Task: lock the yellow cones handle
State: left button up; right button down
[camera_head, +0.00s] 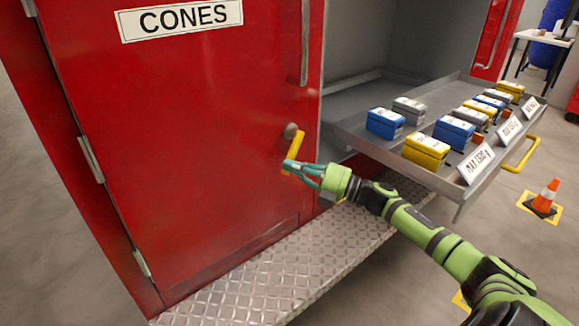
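A yellow handle (297,147) hangs from a round pivot on the red door (180,130) labelled CONES (180,17). The door looks closed or nearly so. My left gripper is not in view.
A pulled-out drawer (447,182) with several blue, yellow and grey boxes juts out at the right, above my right arm. A metal tread-plate step (270,275) runs below the door. An orange cone (546,195) stands on the floor at the far right.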

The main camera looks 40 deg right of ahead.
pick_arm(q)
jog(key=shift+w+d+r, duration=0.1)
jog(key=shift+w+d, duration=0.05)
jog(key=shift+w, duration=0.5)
pick_arm(e)
jog(key=shift+w+d+f+n+g+h, duration=0.1)
jog(key=shift+d+f+n+g+h, duration=0.2)
jog(key=shift+d+n+g, duration=0.5)
jog(key=shift+d+f+n+g+h, duration=0.25)
jog(key=shift+d+n, duration=0.15)
jog(key=shift+n, duration=0.8)
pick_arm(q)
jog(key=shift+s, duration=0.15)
